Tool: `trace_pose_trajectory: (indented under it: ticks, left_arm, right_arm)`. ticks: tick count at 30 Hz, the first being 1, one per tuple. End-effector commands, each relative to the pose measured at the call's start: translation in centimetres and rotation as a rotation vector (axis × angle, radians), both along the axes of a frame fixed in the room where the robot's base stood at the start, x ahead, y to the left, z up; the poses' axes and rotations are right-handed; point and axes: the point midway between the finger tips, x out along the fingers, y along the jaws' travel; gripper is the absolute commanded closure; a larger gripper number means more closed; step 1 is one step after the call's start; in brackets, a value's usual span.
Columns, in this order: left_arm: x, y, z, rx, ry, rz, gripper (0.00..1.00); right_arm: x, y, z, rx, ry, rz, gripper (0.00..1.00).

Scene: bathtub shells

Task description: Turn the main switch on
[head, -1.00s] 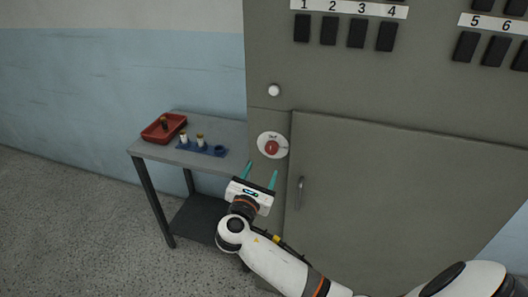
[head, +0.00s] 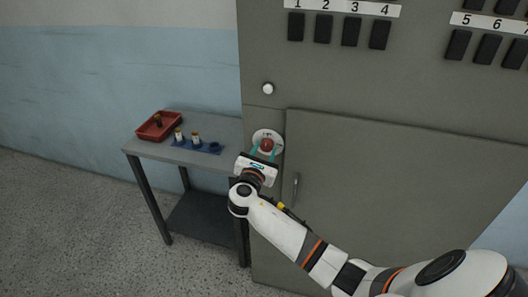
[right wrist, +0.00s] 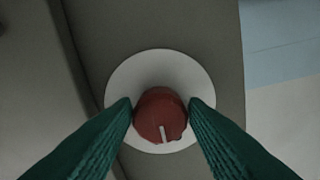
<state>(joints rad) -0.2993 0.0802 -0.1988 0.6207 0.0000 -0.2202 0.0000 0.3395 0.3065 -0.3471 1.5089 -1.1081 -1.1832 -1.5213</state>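The main switch is a red round knob (head: 267,145) on a white round plate (head: 259,135), fixed to the front of the grey cabinet. In the right wrist view the red knob (right wrist: 160,114) shows a pale pointer line that points down and slightly right, on its white plate (right wrist: 160,65). My right gripper (head: 264,151) is at the knob, with one green fingertip on each side of it. In the right wrist view the fingertips (right wrist: 160,112) lie close along the knob's left and right edges; whether they press on it I cannot tell. My left gripper is not in view.
The cabinet door (head: 390,190) with its handle (head: 295,187) is right of the switch. A white round button or lamp (head: 268,88) is above it. A small table (head: 225,131) at the left bears a red tray (head: 158,126) and a blue holder (head: 197,145) with small cylinders.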

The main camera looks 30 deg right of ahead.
Motion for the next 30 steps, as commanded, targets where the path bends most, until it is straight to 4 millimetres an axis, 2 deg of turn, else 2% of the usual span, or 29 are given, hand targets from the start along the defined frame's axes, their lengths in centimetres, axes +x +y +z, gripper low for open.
trace_pose_trajectory:
  ticks: [1, 4, 5, 17, 30]
  left_arm:
    - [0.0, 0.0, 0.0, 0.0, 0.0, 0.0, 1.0]
    - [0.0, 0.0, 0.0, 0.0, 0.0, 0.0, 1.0]
    - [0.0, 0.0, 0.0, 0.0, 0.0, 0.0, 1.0]
    - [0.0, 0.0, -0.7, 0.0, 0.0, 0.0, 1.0]
    - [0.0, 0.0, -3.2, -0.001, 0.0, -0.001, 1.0]
  right_arm:
    - [0.0, 0.0, 0.0, 0.0, 0.0, 0.0, 0.69]
    - [0.0, 0.0, 0.0, 0.0, 0.0, 0.0, 0.85]
    - [0.0, 0.0, 0.0, 0.0, 0.0, 0.0, 0.87]
    - [0.0, 0.1, -0.2, 0.06, -0.068, -0.001, 0.87]
    - [0.1, 0.2, -0.3, 0.302, -0.351, -0.002, 0.87]
